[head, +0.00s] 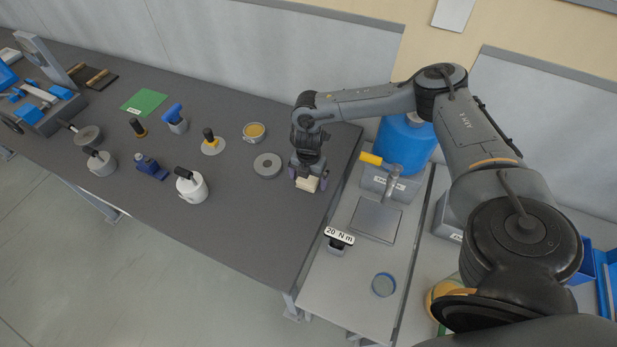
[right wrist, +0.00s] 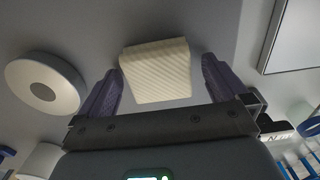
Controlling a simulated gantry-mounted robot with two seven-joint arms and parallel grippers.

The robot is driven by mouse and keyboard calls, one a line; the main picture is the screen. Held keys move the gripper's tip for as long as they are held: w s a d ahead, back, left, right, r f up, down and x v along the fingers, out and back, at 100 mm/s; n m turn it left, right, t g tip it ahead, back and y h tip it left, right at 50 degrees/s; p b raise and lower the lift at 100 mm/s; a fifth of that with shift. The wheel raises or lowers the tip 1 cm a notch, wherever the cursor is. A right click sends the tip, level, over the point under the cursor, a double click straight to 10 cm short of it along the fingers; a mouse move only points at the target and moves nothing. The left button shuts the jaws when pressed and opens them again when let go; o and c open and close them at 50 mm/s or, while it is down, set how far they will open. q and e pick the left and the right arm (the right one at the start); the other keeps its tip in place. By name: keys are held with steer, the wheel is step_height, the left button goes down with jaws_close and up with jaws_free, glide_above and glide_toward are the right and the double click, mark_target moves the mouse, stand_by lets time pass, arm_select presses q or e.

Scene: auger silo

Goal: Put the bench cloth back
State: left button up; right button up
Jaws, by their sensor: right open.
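The bench cloth (head: 308,184) is a small cream, ribbed, folded block on the dark bench top near its right end. It also shows in the right wrist view (right wrist: 156,76). My right gripper (head: 307,176) is open over it, pointing down. In the right wrist view its two purple fingers (right wrist: 160,80) stand on either side of the cloth, with a visible gap on the right side. Whether a finger touches the cloth on the left is hard to tell. My left gripper is not in view.
A grey ring-shaped disc (head: 267,166) lies just left of the gripper. A yellow-filled bowl (head: 254,132), a white pot (head: 191,187) and a green mat (head: 144,102) are farther left. A lower table (head: 330,285) with a yellow-handled fixture (head: 380,180) adjoins at right. The bench's front right is clear.

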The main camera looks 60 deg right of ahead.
step_height(320, 180, up, 12)
steer(key=p, duration=0.2)
